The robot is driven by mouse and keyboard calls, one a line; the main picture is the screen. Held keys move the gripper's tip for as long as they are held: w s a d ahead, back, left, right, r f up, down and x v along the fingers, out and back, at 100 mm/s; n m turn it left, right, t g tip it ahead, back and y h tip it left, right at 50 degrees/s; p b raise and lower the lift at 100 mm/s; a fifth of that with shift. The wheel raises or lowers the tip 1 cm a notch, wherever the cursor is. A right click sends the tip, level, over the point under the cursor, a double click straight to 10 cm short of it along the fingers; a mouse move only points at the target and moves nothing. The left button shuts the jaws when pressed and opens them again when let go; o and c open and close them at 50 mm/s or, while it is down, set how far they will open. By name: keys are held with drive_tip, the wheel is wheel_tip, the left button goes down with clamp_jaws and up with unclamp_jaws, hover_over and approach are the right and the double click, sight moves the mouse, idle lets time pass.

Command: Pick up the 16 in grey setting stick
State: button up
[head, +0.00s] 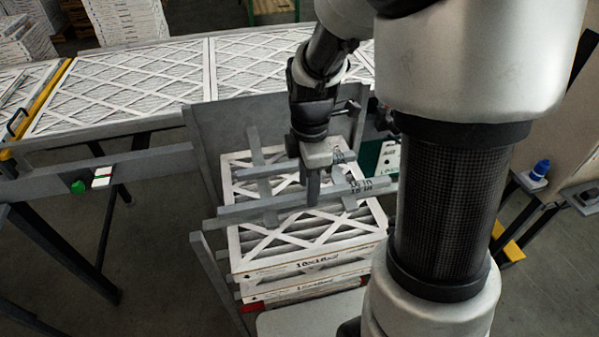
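Several grey sticks lie across the top of a stack of boxed filters. A long grey stick (265,206) runs across the front of the group, with dark lettering near its right end that seems to include "16 IN", though it is small and hard to read. Another grey stick (262,172) lies behind it, with lettering near its right end. Shorter grey crosspieces lie against them. My gripper (313,188) points down over the sticks, between the front and rear ones. Its fingers overlap in this view, so their opening and any contact are unclear.
The filter stack (310,262) stands in a grey frame with a tall back panel (225,130). A conveyor of white-framed filters (130,85) runs behind. A grey rail (150,163) with a green button (78,187) is at left. My arm hides much of the right side.

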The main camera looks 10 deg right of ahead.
drive_tip(key=shift+f, duration=0.6)
clamp_jaws()
